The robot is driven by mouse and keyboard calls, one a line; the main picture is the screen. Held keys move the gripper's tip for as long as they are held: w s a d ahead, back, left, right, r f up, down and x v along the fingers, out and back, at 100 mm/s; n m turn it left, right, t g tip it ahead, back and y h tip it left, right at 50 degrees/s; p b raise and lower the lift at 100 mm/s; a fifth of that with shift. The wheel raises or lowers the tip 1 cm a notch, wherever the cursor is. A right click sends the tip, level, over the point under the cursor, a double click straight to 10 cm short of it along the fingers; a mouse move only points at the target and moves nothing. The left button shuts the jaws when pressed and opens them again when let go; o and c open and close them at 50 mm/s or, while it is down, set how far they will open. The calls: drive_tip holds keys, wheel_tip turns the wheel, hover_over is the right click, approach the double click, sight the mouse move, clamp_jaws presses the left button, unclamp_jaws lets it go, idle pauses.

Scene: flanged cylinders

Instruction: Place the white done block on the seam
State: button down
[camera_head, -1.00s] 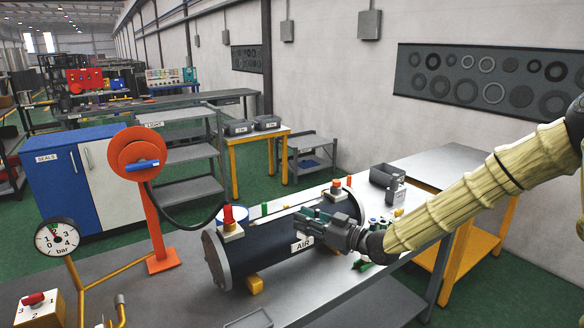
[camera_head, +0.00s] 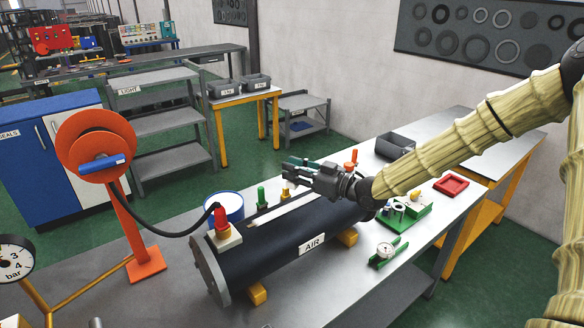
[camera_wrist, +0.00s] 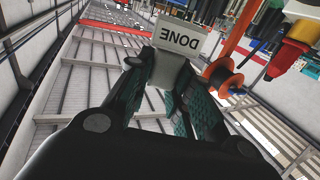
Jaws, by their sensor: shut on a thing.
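The white block marked DONE (camera_wrist: 180,36) is between the fingertips of my gripper (camera_wrist: 160,60) in the wrist view, its lettering upside down. In the head view my gripper (camera_head: 292,168) is over the far side of the black cylinder (camera_head: 275,250), toward its right end; I cannot make out the block there. The cylinder lies on its side, with an AIR label (camera_head: 312,244) and a grey left flange (camera_head: 209,270). A pale strip (camera_head: 283,211), perhaps the seam, runs along its top, apart from my gripper in the picture. The right end is partly hidden by my arm.
A red-topped fitting (camera_head: 222,222) stands on the cylinder's left end, with an orange-topped one (camera_head: 351,158) near the right. A hose (camera_head: 160,225) runs from the orange reel (camera_head: 95,143).

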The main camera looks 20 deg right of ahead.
sight(299, 186)
drive_tip(key=shift+s+d+r, duration=0.1)
drive_tip(key=shift+s, duration=0.1)
drive_tip(key=shift+w+f, duration=0.65)
drive_tip(key=shift+f, duration=0.05)
drive_tip(key=shift+s+d+f+b, duration=0.1)
drive_tip(key=shift+s+f+b, duration=0.15)
drive_tip(key=shift+s+b, duration=0.25)
drive_tip(key=shift+f, duration=0.2)
drive_tip(key=shift+w+f+b, duration=0.25)
drive_tip(key=shift+f+b, duration=0.5)
drive_tip(key=shift+f, duration=0.1)
drive_tip(key=shift+s+f+b, duration=0.1)
drive_tip(key=shift+f+b, duration=0.5)
drive_tip(key=shift+f, duration=0.65)
drive_tip(key=shift+f+b, duration=0.65)
drive_tip(key=shift+b, duration=0.1)
